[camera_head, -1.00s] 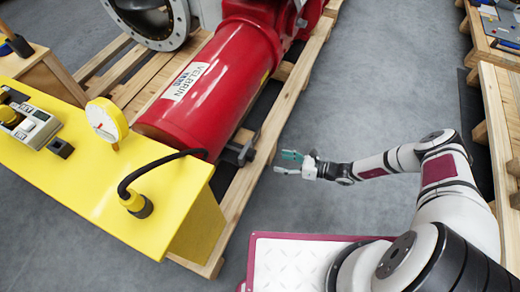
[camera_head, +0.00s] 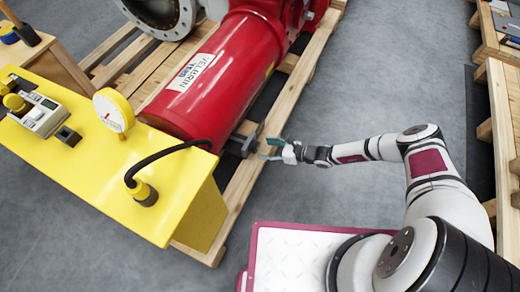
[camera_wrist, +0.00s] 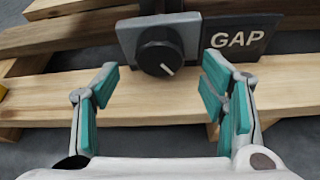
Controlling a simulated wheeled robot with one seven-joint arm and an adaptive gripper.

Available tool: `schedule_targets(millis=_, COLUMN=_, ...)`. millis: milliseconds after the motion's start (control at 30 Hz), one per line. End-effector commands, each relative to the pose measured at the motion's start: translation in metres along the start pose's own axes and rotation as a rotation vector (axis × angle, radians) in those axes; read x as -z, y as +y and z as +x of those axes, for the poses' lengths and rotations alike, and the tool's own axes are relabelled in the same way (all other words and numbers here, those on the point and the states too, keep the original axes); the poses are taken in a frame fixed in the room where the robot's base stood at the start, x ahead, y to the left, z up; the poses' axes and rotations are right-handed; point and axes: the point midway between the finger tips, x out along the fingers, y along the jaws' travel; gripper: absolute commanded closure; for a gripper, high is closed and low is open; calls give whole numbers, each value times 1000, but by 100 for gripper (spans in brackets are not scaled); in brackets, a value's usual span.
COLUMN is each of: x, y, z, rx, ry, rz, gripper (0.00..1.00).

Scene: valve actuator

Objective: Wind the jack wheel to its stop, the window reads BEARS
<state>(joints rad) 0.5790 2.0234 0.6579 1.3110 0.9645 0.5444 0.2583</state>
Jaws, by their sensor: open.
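A black round knob (camera_wrist: 159,54) with a white pointer line sits on a grey block, the only wheel-like part in the wrist view. Its pointer slants to the lower right. Beside it on the right, a dark window plate (camera_wrist: 238,36) reads GAP in white letters. My gripper (camera_wrist: 160,92) is open and empty, its teal-padded fingers spread to either side of the knob's line and apart from it. In the head view my gripper (camera_head: 268,149) is close to the small dark fitting (camera_head: 241,143) below the red cylinder's near end (camera_head: 205,95).
Wooden pallet boards (camera_wrist: 125,105) lie just under and behind the knob. In the head view a yellow bench (camera_head: 95,165) with a gauge (camera_head: 114,110) and black cable stands left of the cylinder. Grey floor (camera_head: 385,75) is open to the right.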

Motion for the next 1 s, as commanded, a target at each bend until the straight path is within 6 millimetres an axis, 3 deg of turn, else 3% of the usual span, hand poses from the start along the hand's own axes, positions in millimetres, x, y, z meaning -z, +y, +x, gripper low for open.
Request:
schedule_targets(millis=100, x=2, y=0, z=19, rx=-1, ry=1, rz=-1, gripper=34)
schedule_targets(millis=233, x=1, y=0, z=31, rx=-1, ry=0, rz=0, gripper=34)
schedule_targets(millis=633, x=0, y=0, z=36, rx=1, ry=0, rz=1, gripper=34)
schedule_targets(millis=833, x=0, y=0, z=36, rx=0, ry=0, rz=1, gripper=80)
schedule_targets(millis=1000, x=0, y=0, z=37, rx=-2, ry=0, rz=3, gripper=83)
